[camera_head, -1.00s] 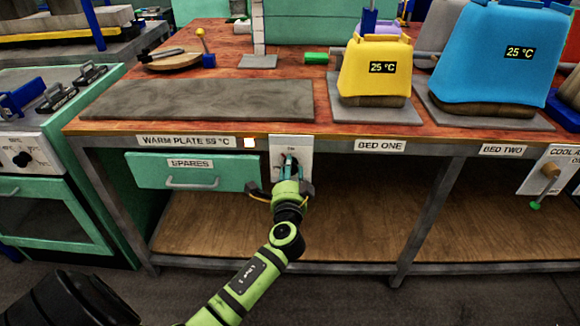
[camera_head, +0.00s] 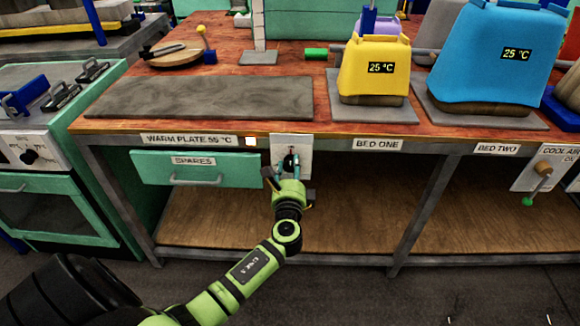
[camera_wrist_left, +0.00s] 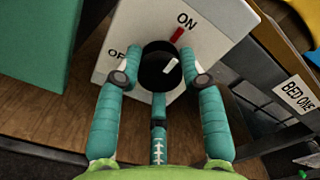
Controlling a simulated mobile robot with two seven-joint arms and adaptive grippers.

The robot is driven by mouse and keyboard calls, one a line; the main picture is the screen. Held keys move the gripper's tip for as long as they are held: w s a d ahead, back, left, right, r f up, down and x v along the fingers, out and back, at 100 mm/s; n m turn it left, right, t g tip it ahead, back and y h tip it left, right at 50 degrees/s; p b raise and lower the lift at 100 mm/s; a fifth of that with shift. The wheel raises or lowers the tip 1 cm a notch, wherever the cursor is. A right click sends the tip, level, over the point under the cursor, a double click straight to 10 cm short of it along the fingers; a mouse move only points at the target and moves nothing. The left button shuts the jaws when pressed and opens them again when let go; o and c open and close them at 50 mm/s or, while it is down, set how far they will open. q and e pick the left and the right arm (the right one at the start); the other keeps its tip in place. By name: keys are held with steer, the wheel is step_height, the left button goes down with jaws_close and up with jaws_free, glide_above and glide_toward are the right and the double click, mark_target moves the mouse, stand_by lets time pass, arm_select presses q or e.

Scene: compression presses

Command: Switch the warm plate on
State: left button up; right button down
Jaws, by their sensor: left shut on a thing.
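The warm plate (camera_head: 200,97) is a flat grey slab on the bench top at the left. Its label (camera_head: 190,139) sits on the bench's front edge, with a small whitish square lamp (camera_head: 250,141) at its right end. A white switch panel (camera_head: 301,145) hangs beside it. In the left wrist view, the panel (camera_wrist_left: 110,75) carries a round black knob (camera_wrist_left: 154,72) with a white pointer mark. The pointer leans up and right, towards the red mark below "ON". My left gripper (camera_head: 290,170) is shut on the knob, fingers on both sides. My right gripper is out of view.
A green spares drawer (camera_head: 240,168) is left of the panel. A yellow press cover (camera_head: 375,75) and a blue one (camera_head: 495,65) stand on the bench. An open wooden shelf (camera_head: 350,215) lies below. Another switch panel (camera_head: 545,168) hangs at the right.

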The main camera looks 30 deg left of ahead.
arm_select(q)
steer(key=shift+w+d, duration=0.1)
steer(key=shift+d, duration=0.25)
steer(key=o, duration=1.2)
steer(key=shift+f, duration=0.1)
steer(key=shift+c, duration=0.2)
steer(key=shift+a, duration=0.1)
steer(key=shift+s, duration=0.25)
steer(key=v, duration=1.1)
steer(key=shift+s+d, duration=0.25)
